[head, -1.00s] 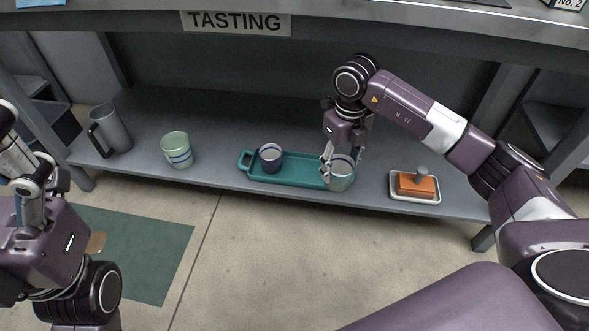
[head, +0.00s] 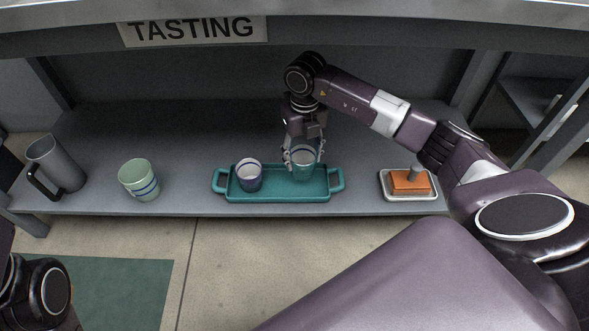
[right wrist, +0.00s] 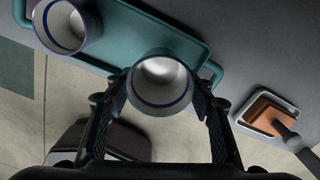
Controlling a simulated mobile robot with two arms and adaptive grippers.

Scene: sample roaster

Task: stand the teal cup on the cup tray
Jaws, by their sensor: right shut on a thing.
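The teal cup (head: 302,161), pale inside with a blue band, is upright between the fingers of my right gripper (head: 303,156). The right gripper is shut on it; the cup also shows between the fingertips in the right wrist view (right wrist: 160,85). The cup is over the right half of the teal cup tray (head: 285,196); I cannot tell whether its base touches the tray. A purple cup (head: 249,176) stands upright on the tray's left half, apart from the teal cup. My left arm shows only in part at the lower left, its gripper out of view.
On the shelf (head: 205,190), a pale green cup (head: 139,180) and a grey jug (head: 57,165) stand left of the tray. A white dish (head: 408,195) with an orange block (head: 409,182) is to its right. The shelf top hangs above my right arm.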

